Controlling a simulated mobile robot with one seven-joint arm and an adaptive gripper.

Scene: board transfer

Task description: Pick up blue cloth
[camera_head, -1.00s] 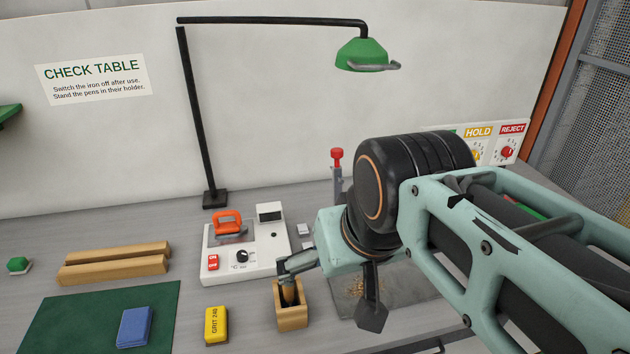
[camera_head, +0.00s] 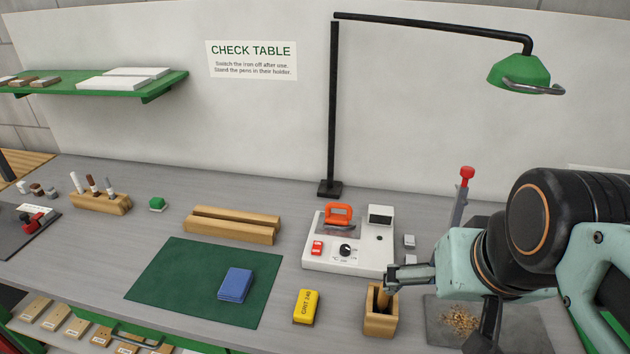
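The blue cloth (camera_head: 236,284) lies folded on the green mat (camera_head: 178,275), toward the mat's right front part. My gripper (camera_head: 392,283) is well to the right of the cloth, at a small wooden box (camera_head: 381,325) with a brown handle-like thing standing in it. One finger shows close to that brown thing; the rest of the gripper is seen side-on and partly hidden by its own body. I cannot tell whether it touches or grips the brown thing.
A yellow grit block (camera_head: 307,306) lies between the mat and the wooden box. A lamp post (camera_head: 332,120) rises at the back. The mat around the cloth is clear.

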